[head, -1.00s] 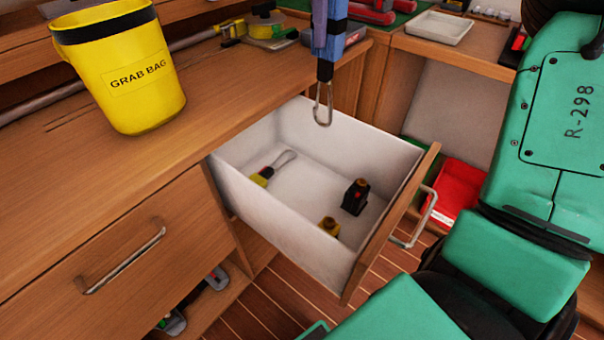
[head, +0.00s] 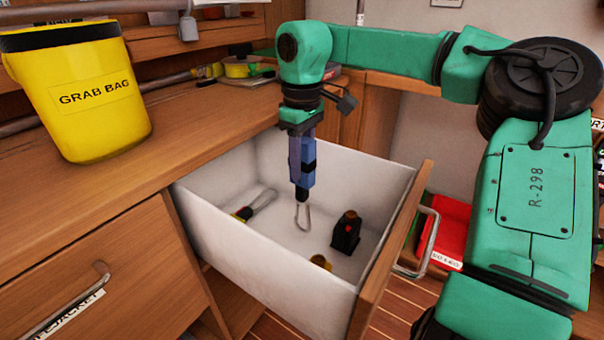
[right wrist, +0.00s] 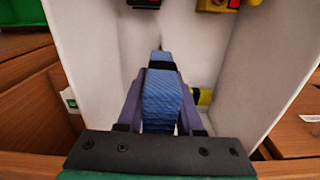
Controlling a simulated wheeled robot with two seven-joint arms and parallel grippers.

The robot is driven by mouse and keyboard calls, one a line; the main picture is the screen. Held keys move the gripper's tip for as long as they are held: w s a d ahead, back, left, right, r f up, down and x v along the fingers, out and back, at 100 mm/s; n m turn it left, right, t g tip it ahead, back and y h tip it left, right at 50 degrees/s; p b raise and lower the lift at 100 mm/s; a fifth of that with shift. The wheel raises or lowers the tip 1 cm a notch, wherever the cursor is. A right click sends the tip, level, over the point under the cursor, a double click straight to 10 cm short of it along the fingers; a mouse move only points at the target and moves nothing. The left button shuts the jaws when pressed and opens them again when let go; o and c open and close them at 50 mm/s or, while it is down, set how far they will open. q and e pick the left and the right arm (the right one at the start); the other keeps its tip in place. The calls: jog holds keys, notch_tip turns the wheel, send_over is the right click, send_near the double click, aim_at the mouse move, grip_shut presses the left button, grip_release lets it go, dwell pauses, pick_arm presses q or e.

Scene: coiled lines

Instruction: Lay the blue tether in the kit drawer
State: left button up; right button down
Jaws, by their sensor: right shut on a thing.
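My right gripper (head: 301,168) is shut on the blue tether (head: 308,150), a folded blue strap with a black band and a metal carabiner (head: 303,214) at its lower end. The tether hangs upright, with its lower part inside the open kit drawer (head: 262,262), a white-walled wooden drawer. I cannot tell whether the carabiner touches the drawer floor. In the right wrist view the blue webbing (right wrist: 162,100) sits between my two fingers, above the white drawer. My left gripper is in neither view.
In the drawer lie a yellow-and-black piece with a wire loop (head: 257,206), a black block (head: 346,233) and a small yellow piece (head: 320,263). A yellow grab bag (head: 85,95) stands on the counter at left. A red bin (head: 450,228) is beyond the drawer handle.

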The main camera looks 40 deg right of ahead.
jog(key=shift+f, duration=0.55)
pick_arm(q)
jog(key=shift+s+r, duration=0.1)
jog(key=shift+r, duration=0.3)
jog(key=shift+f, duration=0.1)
pick_arm(e)
jog(key=c, duration=0.6)
grip_release()
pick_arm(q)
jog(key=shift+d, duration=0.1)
pick_arm(e)
jog(key=shift+o, duration=0.2)
